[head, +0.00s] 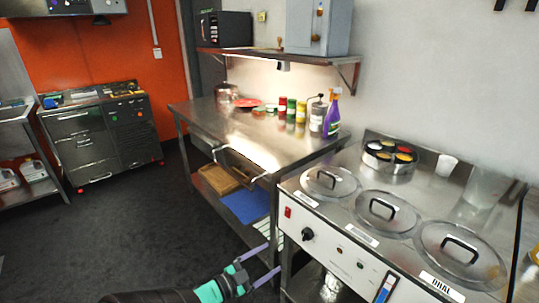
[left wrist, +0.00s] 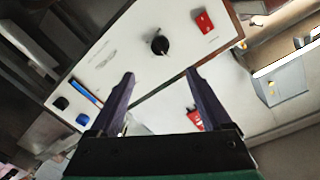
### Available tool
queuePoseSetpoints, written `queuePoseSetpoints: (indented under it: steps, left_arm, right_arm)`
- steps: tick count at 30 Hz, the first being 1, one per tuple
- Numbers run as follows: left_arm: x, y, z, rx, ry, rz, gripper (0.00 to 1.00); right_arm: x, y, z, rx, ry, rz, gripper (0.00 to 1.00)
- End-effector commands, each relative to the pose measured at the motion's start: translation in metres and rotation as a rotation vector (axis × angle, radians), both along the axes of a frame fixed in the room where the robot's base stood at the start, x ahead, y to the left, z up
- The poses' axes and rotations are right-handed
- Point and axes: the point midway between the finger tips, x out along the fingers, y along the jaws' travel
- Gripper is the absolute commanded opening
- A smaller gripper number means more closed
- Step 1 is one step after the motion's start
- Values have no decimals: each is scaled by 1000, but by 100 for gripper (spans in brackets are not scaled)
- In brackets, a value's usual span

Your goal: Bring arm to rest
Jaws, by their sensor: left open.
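My left gripper (head: 262,262) reaches in from the bottom of the head view, low in front of the left end of the food warmer (head: 340,252). Its two fingers are spread apart with nothing between them. In the left wrist view the same open fingers (left wrist: 160,88) point toward the warmer's white front panel (left wrist: 122,62), with its black knob and red switch beyond the fingertips. I cannot tell from the pictures whether the fingers touch the panel. My right gripper does not show in either view.
A steel table (head: 215,120) with an open drawer (head: 240,165) holds several jars and a purple spray bottle (head: 332,115). Lidded pots (head: 388,212) sit in the warmer's top. A dark cabinet (head: 100,135) stands at the far left. The dark floor (head: 130,225) is clear at left.

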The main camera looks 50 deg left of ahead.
Motion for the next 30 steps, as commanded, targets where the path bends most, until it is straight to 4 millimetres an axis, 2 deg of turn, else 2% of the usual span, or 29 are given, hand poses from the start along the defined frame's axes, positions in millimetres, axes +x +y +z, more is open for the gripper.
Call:
queuePoseSetpoints:
  steps: [8,11,14,17,18,20,21,23,24,27,30]
  left_arm:
    - [0,0,0,0,0,0,82]
    - [-1,0,-11,-13,24,11,82]
    - [-8,-1,-57,-64,137,60,82]
    - [-29,-12,-138,-151,349,134,82]
    - [-42,-22,-174,-184,451,162,82]
    - [-66,-38,-223,-229,604,197,82]
    - [-85,-52,-254,-252,709,217,82]
    - [-117,-74,-295,-279,872,240,82]
    - [-140,-89,-318,-288,981,252,82]
    - [-197,-119,-357,-287,1219,274,82]
    - [-236,-134,-373,-268,1373,288,82]
  right_arm:
    - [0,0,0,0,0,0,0]
    - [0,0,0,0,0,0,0]
    - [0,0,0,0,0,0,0]
    - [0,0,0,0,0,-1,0]
    - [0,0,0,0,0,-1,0]
    - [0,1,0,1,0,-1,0]
    - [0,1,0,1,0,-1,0]
    - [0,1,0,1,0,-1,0]
    - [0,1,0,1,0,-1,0]
    - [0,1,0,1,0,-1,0]
    - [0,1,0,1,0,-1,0]
